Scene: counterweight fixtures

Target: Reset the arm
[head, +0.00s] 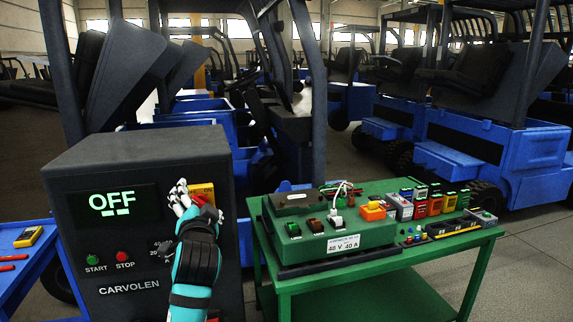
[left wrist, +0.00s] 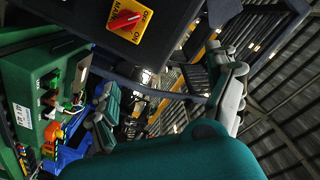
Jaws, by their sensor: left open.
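My left arm comes up from the bottom of the head view, teal and black, and its gripper (head: 187,190) is in front of the dark charger cabinet (head: 130,160). The gripper is open and nothing shows between its fingers. In the left wrist view the two fingers (left wrist: 168,75) stand wide apart. A yellow plate with a red rotary switch (head: 203,190) is on the cabinet front, just behind the fingers and partly hidden by them. The switch also shows at the top of the left wrist view (left wrist: 127,20), apart from the fingers. My right gripper is not in view.
The cabinet display (head: 122,203) reads OFF, above START (head: 92,259) and STOP (head: 122,256) buttons. A green cart (head: 400,258) with a green 48 V unit and several small coloured parts stands to the right. Blue forklifts (head: 490,150) fill the back. A blue table (head: 25,260) is at left.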

